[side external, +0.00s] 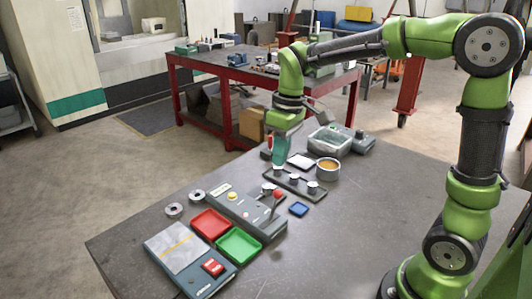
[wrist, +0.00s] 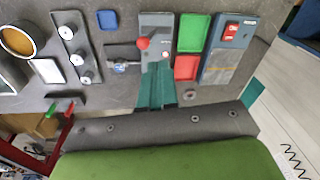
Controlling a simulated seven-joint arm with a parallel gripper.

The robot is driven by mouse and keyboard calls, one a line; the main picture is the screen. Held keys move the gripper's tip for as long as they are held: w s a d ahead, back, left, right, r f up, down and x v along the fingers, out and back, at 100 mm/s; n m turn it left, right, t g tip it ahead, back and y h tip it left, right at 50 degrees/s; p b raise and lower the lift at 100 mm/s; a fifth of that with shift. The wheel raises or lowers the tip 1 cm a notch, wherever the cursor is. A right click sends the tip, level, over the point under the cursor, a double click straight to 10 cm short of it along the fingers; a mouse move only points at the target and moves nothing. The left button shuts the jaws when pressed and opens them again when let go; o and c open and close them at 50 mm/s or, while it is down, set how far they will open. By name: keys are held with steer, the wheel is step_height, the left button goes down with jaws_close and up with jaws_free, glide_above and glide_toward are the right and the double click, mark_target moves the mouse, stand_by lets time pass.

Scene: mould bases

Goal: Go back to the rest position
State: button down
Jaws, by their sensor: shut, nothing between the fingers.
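My gripper (side external: 280,160) is shut and empty, pointing down above the table at the back, near the far end of the dark strip (side external: 314,193) that bears several metal cylinders. In the wrist view its teal fingers (wrist: 158,75) overlap the lower part of the grey control box (wrist: 155,22). This box has a red-knobbed lever (side external: 278,195). The fingers look clear of the things below, though the exact height is hard to tell.
Red tray (side external: 210,223), green tray (side external: 239,244), blue-grey device (side external: 185,258), and two metal rings (side external: 174,210) lie at the front left. Blue square (side external: 299,209), white card (side external: 301,161), amber-filled pot (side external: 328,168), and grey bin (side external: 330,141) lie further right. The table's right front is clear.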

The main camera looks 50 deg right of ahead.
steer(key=shift+d+r, duration=0.3)
steer(key=shift+r, duration=0.6)
steer(key=s+a+r+m+t, duration=0.1)
steer(key=s+m+t, duration=0.5)
steer(key=s, duration=0.7)
steer(key=shift+s+a+m+y, duration=0.15)
steer(key=shift+a+m+y, duration=0.2)
steer(key=shift+a, duration=0.55)
